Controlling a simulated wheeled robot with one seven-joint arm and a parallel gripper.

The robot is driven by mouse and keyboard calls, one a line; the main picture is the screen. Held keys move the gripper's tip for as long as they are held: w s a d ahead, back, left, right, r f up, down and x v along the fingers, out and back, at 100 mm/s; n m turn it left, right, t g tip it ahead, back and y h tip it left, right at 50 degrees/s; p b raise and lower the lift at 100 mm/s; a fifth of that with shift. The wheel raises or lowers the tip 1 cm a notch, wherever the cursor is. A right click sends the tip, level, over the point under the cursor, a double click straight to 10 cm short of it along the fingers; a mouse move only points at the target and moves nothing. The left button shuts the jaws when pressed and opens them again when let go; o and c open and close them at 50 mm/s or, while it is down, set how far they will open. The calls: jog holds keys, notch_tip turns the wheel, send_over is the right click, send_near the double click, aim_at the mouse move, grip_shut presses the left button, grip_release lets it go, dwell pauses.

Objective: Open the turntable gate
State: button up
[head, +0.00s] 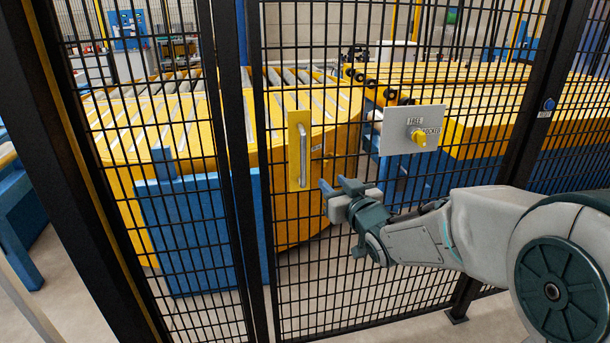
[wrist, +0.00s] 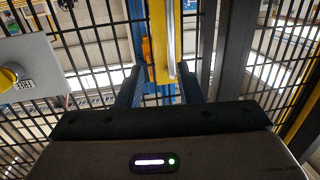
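The turntable gate (head: 330,240) is a black mesh panel with a dark frame, standing in line with the fence and looking closed. A yellow plate (head: 293,120) with a silver upright handle (head: 303,155) is on its left side. My gripper (head: 336,188) is just right of and below the handle, fingers apart and empty. In the wrist view the handle (wrist: 171,40) and yellow plate (wrist: 158,62) appear beyond and between the open fingers (wrist: 160,92). A grey lock plate (head: 395,125) with a yellow knob (head: 418,137) and FREE and LOCKED labels is to the right; the knob's setting is unclear.
Behind the mesh stands a yellow turntable (head: 180,120) with rollers, a blue box-like base (head: 195,230) and a yellow conveyor (head: 480,100). A dark post (head: 545,95) with a blue button (head: 548,104) is at right. Bare floor shows below the gate.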

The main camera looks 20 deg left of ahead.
aim_at(304, 162)
jog(key=shift+y, duration=0.5)
jog(key=x, duration=0.5)
jog(key=p+x, duration=0.1)
jog(key=x, duration=0.3)
jog(key=s+a+p+x, duration=0.1)
jog(key=x, duration=0.4)
jog(key=shift+w+a+f, duration=0.2)
jog(key=shift+a+f, duration=0.05)
jog(key=shift+d, duration=0.1)
grip_shut()
